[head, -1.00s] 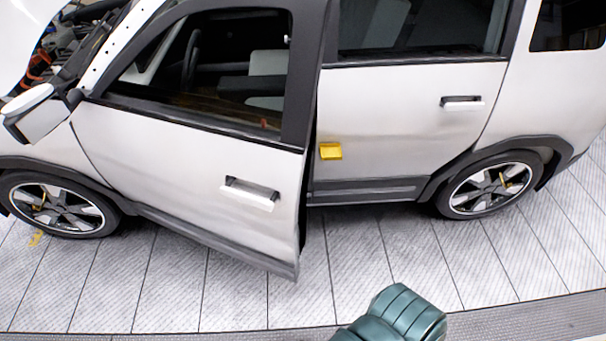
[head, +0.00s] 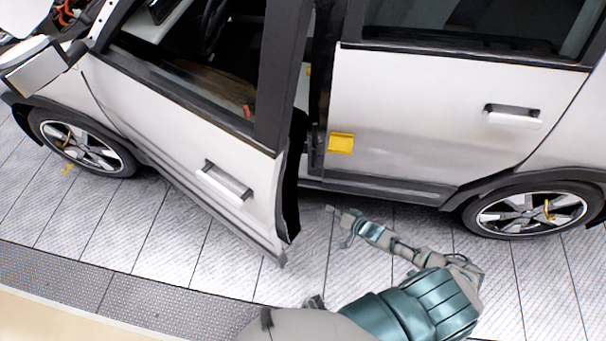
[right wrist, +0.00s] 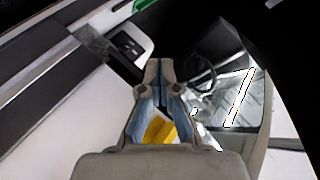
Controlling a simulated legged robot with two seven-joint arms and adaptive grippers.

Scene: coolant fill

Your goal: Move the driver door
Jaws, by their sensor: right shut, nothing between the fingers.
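The driver door (head: 190,140) is the silver front door of the car in the head view. It stands partly open, its rear edge swung out from the body, with a handle (head: 224,182) on its outer face. My right gripper (head: 338,212) is to the right of the door's rear edge, in front of the opening. In the right wrist view its fingers (right wrist: 159,62) are together and empty. My left gripper is not in view.
The closed rear door (head: 420,120) is right of the opening, with a yellow block (head: 341,143) at its front edge. Front (head: 82,147) and rear (head: 530,211) wheels flank the doors. The tiled floor (head: 180,235) before the car is clear.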

